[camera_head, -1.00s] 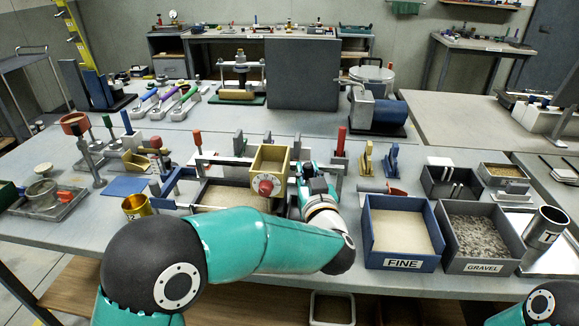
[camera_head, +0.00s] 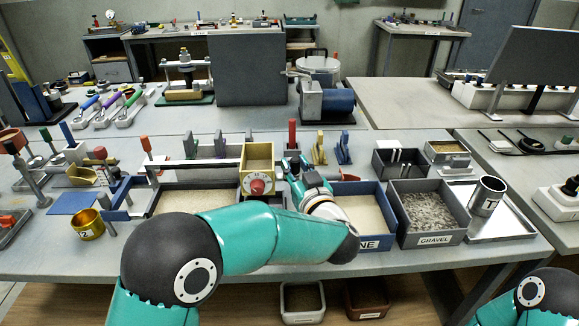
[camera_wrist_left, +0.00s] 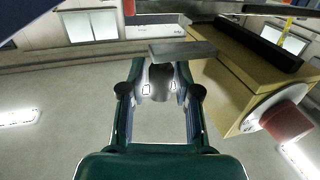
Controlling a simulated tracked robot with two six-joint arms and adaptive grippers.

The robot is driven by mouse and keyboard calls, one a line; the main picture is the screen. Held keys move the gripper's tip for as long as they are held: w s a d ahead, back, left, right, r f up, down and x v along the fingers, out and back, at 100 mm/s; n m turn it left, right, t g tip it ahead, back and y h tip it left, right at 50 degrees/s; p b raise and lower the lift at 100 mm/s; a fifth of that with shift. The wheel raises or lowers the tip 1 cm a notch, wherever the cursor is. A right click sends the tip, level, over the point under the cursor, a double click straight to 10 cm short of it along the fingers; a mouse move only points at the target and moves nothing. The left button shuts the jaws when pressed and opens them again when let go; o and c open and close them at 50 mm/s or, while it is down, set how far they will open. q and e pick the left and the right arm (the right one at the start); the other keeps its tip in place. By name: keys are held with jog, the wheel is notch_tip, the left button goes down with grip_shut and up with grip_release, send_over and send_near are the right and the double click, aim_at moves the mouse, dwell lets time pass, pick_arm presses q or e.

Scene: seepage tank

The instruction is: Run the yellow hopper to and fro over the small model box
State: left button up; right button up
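The yellow hopper (camera_head: 257,182), with a red knob on a pale dial, stands above the right end of the small sand-filled model box (camera_head: 118,214). The arm hides part of the box's front. My left gripper (camera_head: 292,168) is at the hopper's right side. In the left wrist view, its fingers (camera_wrist_left: 161,90) close from both sides on a dark grip under a grey plate, and the hopper (camera_wrist_left: 222,88) fills the right side. The grip appears to belong to the hopper. My right arm shows at the bottom right corner; its gripper is out of view.
Right of the hopper stand the FINE sand tray (camera_head: 384,222) and the GRAVEL tray (camera_head: 434,239). A red-handled tool (camera_head: 292,135) and blue and yellow stands are behind. A brass cup (camera_head: 88,224) and a blue plate (camera_head: 73,196) lie left of the box.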

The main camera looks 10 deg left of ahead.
pick_arm(q)
jog(key=shift+o, duration=0.8)
jog(key=shift+s, duration=0.15)
jog(key=v, duration=1.1)
jog(key=shift+s+d, duration=0.2)
jog(key=shift+s, duration=0.15)
jog(key=shift+f, duration=0.1)
